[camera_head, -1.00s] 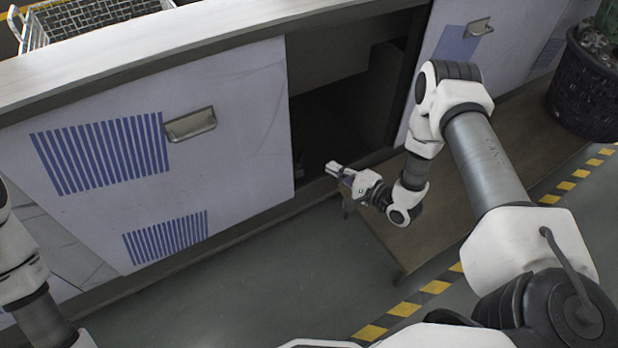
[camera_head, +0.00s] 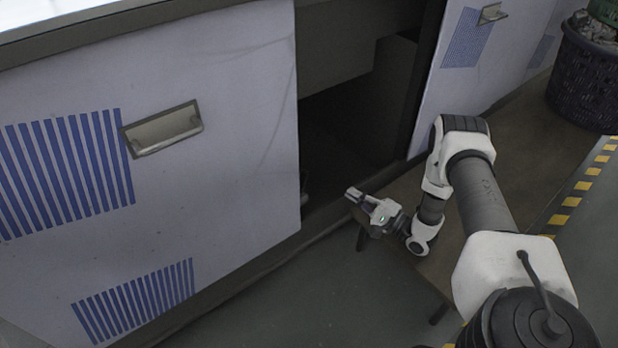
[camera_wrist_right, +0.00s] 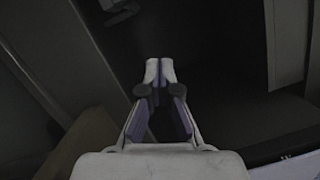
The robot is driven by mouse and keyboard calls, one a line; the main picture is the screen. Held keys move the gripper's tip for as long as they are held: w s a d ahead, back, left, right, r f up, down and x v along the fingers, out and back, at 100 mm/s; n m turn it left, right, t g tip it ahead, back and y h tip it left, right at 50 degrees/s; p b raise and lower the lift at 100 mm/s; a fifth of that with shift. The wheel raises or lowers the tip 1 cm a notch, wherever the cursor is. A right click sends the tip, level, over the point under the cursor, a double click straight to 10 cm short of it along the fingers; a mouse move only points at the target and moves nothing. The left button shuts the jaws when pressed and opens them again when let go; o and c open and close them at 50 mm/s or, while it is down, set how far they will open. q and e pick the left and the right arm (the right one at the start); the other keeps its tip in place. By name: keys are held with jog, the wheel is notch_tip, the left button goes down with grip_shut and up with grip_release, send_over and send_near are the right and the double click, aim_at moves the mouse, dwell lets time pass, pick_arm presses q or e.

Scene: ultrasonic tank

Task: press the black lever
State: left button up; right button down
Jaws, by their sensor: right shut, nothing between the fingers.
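My right gripper (camera_head: 352,194) is shut and empty, at the mouth of the dark open bay in the cabinet (camera_head: 235,200). In the right wrist view its fingertips (camera_wrist_right: 159,66) meet and point into the dark interior. I cannot make out the black lever for certain. A small dark shape with a pale lower end (camera_head: 304,190) stands at the bay's left edge, to the left of the fingertips and apart from them. A small pale part (camera_wrist_right: 115,5) shows at the top of the right wrist view; I cannot tell what it is. My left gripper is out of view.
The left panel has a metal handle (camera_head: 165,129) and blue vent stripes; another handle (camera_head: 492,13) is on the right panel. A low brown platform (camera_head: 510,150) lies under my right arm. A dark basket (camera_head: 590,75) stands at the far right, near yellow-black floor tape (camera_head: 572,200).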

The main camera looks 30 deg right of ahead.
aim_at(302, 182)
jog(key=w+a+r+b, duration=0.2)
jog(key=w+a+b, duration=0.3)
jog(key=w+a, duration=0.2)
jog(key=shift+w+b, duration=0.35)
jog(key=shift+w, duration=0.8)
jog(key=shift+r, duration=0.15)
